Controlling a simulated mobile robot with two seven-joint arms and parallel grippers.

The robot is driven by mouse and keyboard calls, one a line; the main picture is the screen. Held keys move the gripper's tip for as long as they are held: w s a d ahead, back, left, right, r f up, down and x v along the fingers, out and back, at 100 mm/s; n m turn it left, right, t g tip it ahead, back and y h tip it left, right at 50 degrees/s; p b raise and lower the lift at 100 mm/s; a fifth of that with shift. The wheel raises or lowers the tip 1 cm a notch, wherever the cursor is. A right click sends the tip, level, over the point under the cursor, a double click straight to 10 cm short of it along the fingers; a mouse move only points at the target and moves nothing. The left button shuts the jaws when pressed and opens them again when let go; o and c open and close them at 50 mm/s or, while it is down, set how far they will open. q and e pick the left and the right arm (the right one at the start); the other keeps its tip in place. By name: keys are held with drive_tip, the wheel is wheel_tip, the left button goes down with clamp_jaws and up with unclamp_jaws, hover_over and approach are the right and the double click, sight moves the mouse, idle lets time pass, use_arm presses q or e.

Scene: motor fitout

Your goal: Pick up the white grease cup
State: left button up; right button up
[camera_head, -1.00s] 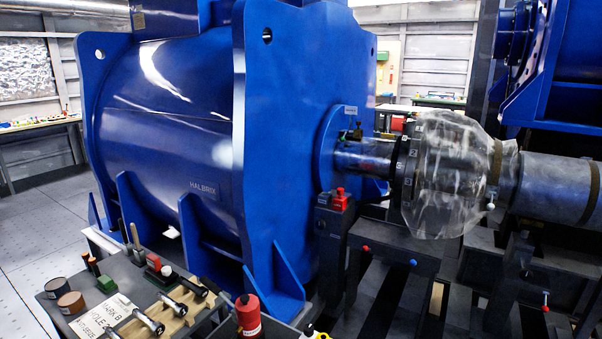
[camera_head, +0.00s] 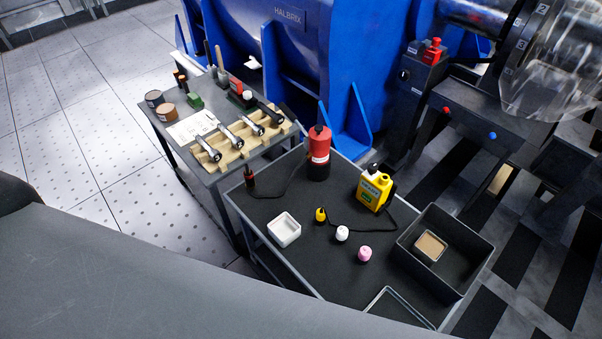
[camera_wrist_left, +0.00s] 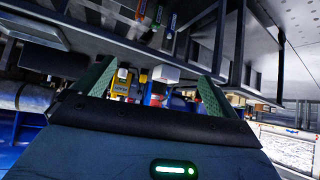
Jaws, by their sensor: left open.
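A small white cup with a rounded top, which I take as the white grease cup (camera_head: 342,233), stands on the dark top of the front cart (camera_head: 300,262) in the head view. A similar pink cup (camera_head: 364,254) stands close to its lower right. My left gripper (camera_wrist_left: 155,78) shows in the left wrist view with two green fingers spread apart and nothing between them. Blurred yellow, white and red things lie beyond the fingers, and I cannot tell the cup there. Neither gripper shows in the head view.
A white square dish (camera_head: 284,231), a red bottle (camera_head: 318,155), a yellow device (camera_head: 374,190) and a black bin (camera_head: 405,243) surround the cups. A tray frame (camera_head: 390,300) lies at the cart's front. A second cart (camera_head: 215,168) holds tools on a wooden rack.

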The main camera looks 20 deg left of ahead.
use_arm(q)
drive_tip(key=w+d+r+m+t+h+b, duration=0.1)
drive_tip(key=w+d+r+m+t+h, duration=0.2)
drive_tip(key=w+d+r+m, duration=0.35)
drive_tip(key=w+d+r+m+t+h+b, duration=0.1)
drive_tip(key=w+d+r+m+t+h, duration=0.2)
drive_tip(key=w+m, duration=0.65)
drive_tip(key=w+d+r+m+g+h, duration=0.25)
drive_tip(key=d+m+h, duration=0.45)
drive_tip(key=m, duration=0.4)
drive_tip(key=m+g+y+b, duration=0.5)
drive_tip(key=m+g+y, duration=0.9)
drive_tip(key=m, duration=1.7)
hover_over(285, 233)
wheel_tip(285, 233, down, 10)
drive_tip(key=t+y, duration=0.1)
drive_tip(key=t, duration=0.1)
drive_tip(key=shift+g, duration=0.25)
drive_tip(key=shift+f, duration=3.95)
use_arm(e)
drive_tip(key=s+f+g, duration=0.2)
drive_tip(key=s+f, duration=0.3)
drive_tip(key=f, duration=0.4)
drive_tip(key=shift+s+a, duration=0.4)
use_arm(q)
drive_tip(key=shift+c, duration=0.5)
